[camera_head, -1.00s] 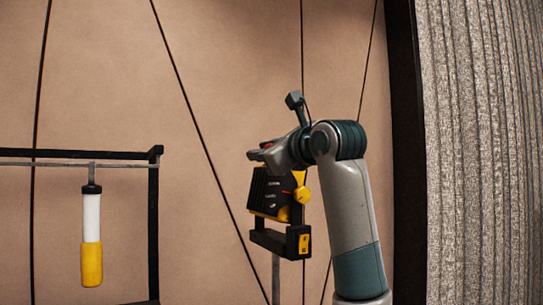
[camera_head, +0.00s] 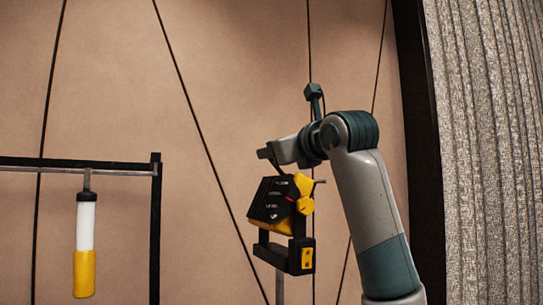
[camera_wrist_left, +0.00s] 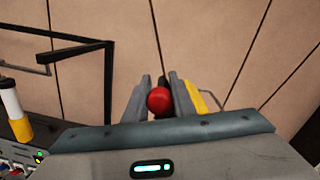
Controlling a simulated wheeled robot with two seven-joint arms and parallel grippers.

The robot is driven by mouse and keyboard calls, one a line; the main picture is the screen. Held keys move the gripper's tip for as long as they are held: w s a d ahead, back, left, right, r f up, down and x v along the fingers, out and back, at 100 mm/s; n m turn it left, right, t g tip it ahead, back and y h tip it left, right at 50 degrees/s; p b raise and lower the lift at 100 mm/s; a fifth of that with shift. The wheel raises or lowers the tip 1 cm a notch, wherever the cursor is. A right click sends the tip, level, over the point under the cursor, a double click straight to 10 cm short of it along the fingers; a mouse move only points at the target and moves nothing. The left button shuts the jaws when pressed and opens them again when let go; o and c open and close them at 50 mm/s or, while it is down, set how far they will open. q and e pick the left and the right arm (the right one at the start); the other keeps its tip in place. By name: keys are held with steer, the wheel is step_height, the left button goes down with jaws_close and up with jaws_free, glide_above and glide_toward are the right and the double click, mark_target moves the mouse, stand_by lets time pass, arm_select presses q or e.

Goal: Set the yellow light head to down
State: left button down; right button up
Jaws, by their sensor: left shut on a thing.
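The yellow light head (camera_head: 273,199) has a black ribbed front and yellow side parts. It sits tilted in a black bracket (camera_head: 285,255) on a thin pole, mid-view in the head view. My left gripper (camera_head: 268,154) is just above the light head. In the left wrist view its fingers (camera_wrist_left: 158,92) are closed around a red ball (camera_wrist_left: 159,100). The ball is hidden in the head view. A yellow edge of the light head (camera_wrist_left: 203,97) shows beside the right finger. My right gripper is out of view.
A white and yellow tube (camera_head: 85,245) hangs from a black frame (camera_head: 155,225) at the left. A tan panelled wall is behind. A dark post (camera_head: 418,120) and ribbed grey curtain (camera_head: 490,150) are at the right. Space between frame and light head is clear.

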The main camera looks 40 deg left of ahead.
arm_select(q)
steer(key=c, duration=1.5)
jaws_free()
steer(key=shift+s+d+f+b, duration=0.15)
steer(key=shift+s+d+b, duration=0.05)
steer(key=shift+d+b, duration=0.25)
steer(key=b+v, duration=0.6)
steer(key=v, duration=1)
steer(key=shift+s+d, duration=0.1)
steer(key=shift+d, duration=0.1)
